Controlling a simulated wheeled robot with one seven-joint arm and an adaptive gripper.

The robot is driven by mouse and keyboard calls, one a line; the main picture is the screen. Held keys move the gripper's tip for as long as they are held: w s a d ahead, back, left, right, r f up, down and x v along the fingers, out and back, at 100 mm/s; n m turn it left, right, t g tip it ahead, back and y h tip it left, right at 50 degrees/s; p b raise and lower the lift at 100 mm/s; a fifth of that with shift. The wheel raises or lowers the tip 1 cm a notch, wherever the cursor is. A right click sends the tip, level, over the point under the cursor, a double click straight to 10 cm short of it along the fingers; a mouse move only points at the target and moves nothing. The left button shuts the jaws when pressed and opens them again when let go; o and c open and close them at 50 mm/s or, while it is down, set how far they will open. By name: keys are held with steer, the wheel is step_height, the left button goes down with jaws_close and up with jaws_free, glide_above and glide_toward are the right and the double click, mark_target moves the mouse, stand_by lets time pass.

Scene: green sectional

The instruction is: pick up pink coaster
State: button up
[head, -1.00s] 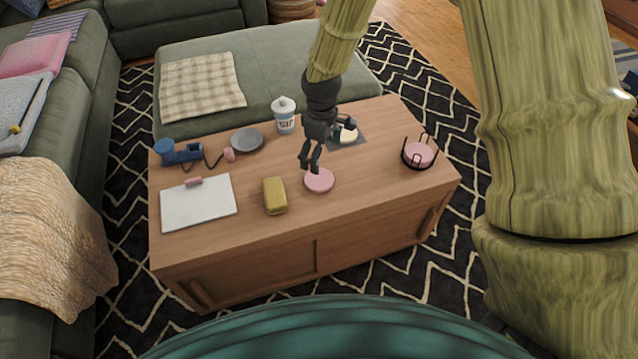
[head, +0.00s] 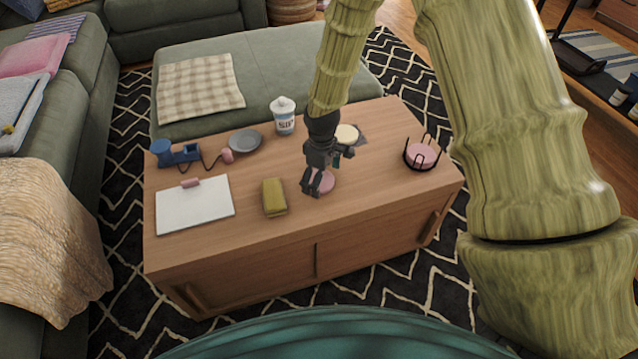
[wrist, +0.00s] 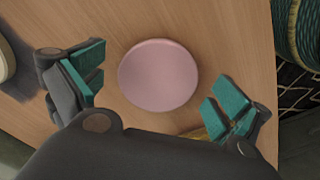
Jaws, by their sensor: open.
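The pink coaster (head: 326,181) is a flat round disc lying on the wooden coffee table (head: 376,191). In the head view my gripper partly covers it. In the wrist view the coaster (wrist: 158,75) shows whole, between and a little beyond my two fingertips. My gripper (head: 315,186) is above the coaster with its fingers pointing down. In the wrist view my gripper (wrist: 160,92) is open and empty, with teal pads on either side of the coaster. I cannot tell the exact height of the fingertips over the table.
A yellow-green block (head: 274,197) lies left of the coaster. A black wire holder (head: 422,156) with pink inside stands at right. A cream round item (head: 347,134) is behind my gripper. A white clipboard (head: 195,205), grey plate (head: 246,140) and white cup (head: 284,116) are also on the table.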

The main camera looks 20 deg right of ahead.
steer(key=c, duration=1.1)
steer(key=shift+r, duration=0.1)
